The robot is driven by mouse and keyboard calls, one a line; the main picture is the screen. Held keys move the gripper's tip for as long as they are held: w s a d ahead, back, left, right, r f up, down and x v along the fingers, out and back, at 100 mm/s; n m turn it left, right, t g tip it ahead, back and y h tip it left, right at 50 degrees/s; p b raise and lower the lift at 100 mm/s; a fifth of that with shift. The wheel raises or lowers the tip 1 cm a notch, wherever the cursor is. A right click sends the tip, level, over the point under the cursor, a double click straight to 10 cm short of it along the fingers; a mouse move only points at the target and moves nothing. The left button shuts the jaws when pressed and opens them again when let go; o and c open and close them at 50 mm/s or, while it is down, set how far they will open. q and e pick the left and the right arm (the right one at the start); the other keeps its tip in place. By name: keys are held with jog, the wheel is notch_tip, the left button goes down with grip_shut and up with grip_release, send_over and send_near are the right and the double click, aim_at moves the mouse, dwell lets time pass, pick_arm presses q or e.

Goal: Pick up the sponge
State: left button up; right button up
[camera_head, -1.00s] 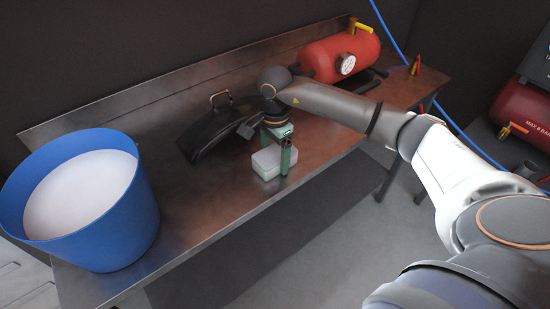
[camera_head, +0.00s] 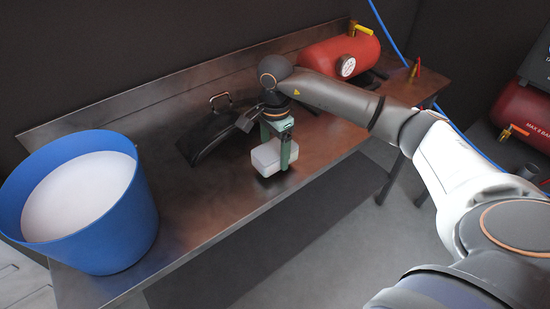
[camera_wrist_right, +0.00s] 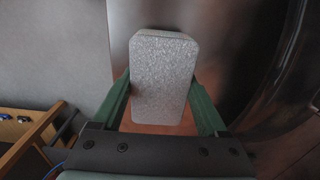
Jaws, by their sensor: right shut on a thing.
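The sponge (camera_head: 267,157) is a pale grey-white block with rounded edges. My right gripper (camera_head: 276,158) is above the metal bench, its green fingers shut on the sponge from both sides. A dark shadow shows below the sponge in the head view, and it appears to be held just above the bench top. In the right wrist view the speckled sponge (camera_wrist_right: 163,78) stands between the two green fingers (camera_wrist_right: 163,105), touching both. My left gripper is not in view.
A blue bucket (camera_head: 130,225) with white contents stands at the bench's left end. A black bag-like object (camera_head: 205,140) lies behind the gripper. A red tank (camera_head: 335,55) with a gauge sits at the back right. The bench (camera_head: 200,215) is clear between bucket and sponge.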

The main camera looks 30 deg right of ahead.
jog(key=s+a+r+b, duration=0.1)
jog(key=s+r, duration=0.9)
jog(key=s, duration=0.4)
jog(key=shift+a+r+b, duration=0.35)
jog(key=shift+b, duration=0.05)
